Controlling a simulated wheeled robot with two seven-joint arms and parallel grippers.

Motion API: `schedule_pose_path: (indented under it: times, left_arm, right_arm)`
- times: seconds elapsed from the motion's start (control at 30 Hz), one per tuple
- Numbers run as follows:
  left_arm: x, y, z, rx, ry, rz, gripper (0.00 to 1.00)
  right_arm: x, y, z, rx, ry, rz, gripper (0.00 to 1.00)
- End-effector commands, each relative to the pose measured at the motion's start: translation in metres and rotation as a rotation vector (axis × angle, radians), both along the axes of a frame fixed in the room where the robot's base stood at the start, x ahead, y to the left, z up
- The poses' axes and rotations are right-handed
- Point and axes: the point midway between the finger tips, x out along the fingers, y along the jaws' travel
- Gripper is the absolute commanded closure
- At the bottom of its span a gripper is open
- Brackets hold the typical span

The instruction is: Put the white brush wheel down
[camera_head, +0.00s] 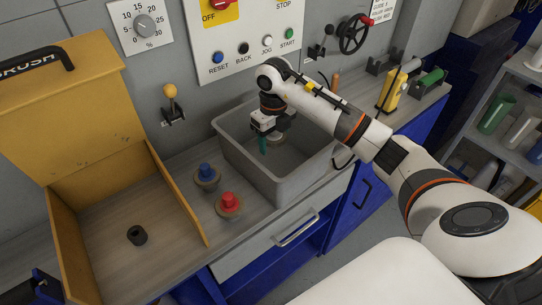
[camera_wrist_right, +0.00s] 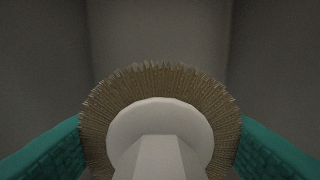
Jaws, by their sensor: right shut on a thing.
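The white brush wheel (camera_wrist_right: 160,112) has a white hub and handle ringed by tan bristles. In the right wrist view it sits between the teal fingers of my right gripper (camera_wrist_right: 160,150), which is shut on it. In the head view my right gripper (camera_head: 269,140) reaches down into the grey bin (camera_head: 240,155), with the wheel (camera_head: 279,137) mostly hidden by the fingers. The wrist view shows plain grey walls around the wheel. I cannot tell whether the wheel touches the bin floor. My left gripper is not in view.
A blue-topped brush wheel (camera_head: 206,177) and a red-topped one (camera_head: 229,204) stand on the bench left of the bin. An open yellow box (camera_head: 95,185) holds a small dark ring (camera_head: 137,235). A control panel (camera_head: 250,35) is on the wall behind.

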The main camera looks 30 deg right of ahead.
Motion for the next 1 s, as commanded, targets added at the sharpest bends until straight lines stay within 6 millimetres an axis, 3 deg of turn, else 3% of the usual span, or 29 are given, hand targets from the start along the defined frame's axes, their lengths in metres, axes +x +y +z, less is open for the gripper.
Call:
schedule_pose_path:
  times: [0.1,0.53,0.9,0.93,1.0]
  left_arm:
    - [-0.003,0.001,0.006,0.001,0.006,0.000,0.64]
    - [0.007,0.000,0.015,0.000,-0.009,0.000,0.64]
    - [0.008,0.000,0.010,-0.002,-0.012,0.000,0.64]
    - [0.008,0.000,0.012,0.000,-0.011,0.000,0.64]
    - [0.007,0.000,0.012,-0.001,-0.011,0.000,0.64]
  right_arm:
    - [-0.001,0.001,-0.018,0.002,0.002,0.001,0.67]
    - [0.000,0.000,-0.064,0.001,0.001,0.000,0.67]
    - [0.000,0.000,-0.071,-0.001,-0.002,0.001,0.67]
    - [0.000,0.000,-0.069,-0.001,-0.002,0.001,0.35]
    - [0.000,0.000,-0.069,-0.001,-0.002,0.001,0.24]
